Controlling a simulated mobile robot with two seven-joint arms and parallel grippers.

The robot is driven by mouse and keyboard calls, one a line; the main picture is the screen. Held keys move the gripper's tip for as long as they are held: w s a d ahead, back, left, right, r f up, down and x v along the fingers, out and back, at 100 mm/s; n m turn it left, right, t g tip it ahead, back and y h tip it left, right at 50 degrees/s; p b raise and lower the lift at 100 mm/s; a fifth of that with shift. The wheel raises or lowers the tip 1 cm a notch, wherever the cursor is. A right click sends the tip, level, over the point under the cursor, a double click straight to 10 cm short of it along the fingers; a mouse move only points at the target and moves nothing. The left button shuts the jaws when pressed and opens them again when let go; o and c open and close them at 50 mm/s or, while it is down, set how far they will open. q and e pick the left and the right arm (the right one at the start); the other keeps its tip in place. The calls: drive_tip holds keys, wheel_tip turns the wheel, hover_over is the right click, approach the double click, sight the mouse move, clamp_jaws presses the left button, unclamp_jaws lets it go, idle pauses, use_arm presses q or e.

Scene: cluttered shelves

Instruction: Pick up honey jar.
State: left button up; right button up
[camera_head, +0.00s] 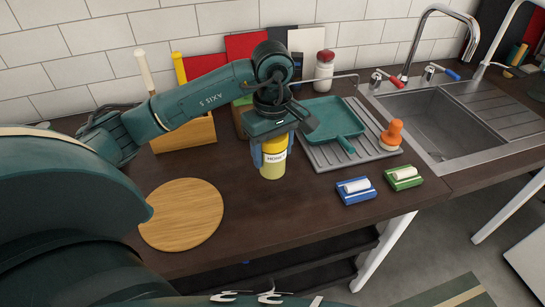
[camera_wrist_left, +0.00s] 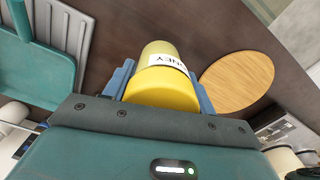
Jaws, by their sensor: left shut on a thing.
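The honey jar (camera_head: 272,170) is yellow with a white label and stands upright on the dark counter in the head view. My left gripper (camera_head: 274,152) comes down on it from above, with blue fingers on both sides of its upper part. In the left wrist view the jar (camera_wrist_left: 162,72) sits between the two fingers of the left gripper (camera_wrist_left: 160,90), with part of its label readable. The left gripper is shut on the jar. I cannot tell whether the jar's base touches the counter. My right gripper is not in view.
A round wooden board (camera_head: 181,214) lies left of the jar. A green pan (camera_head: 333,118) rests on a grey drying mat (camera_head: 372,150) to the right, beside an orange-topped brush (camera_head: 391,136). Blue (camera_head: 356,191) and green (camera_head: 403,178) sponge-like items lie in front. The sink (camera_head: 440,120) is farther right.

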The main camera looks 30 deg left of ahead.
use_arm(q)
drive_tip(key=shift+r, duration=1.4)
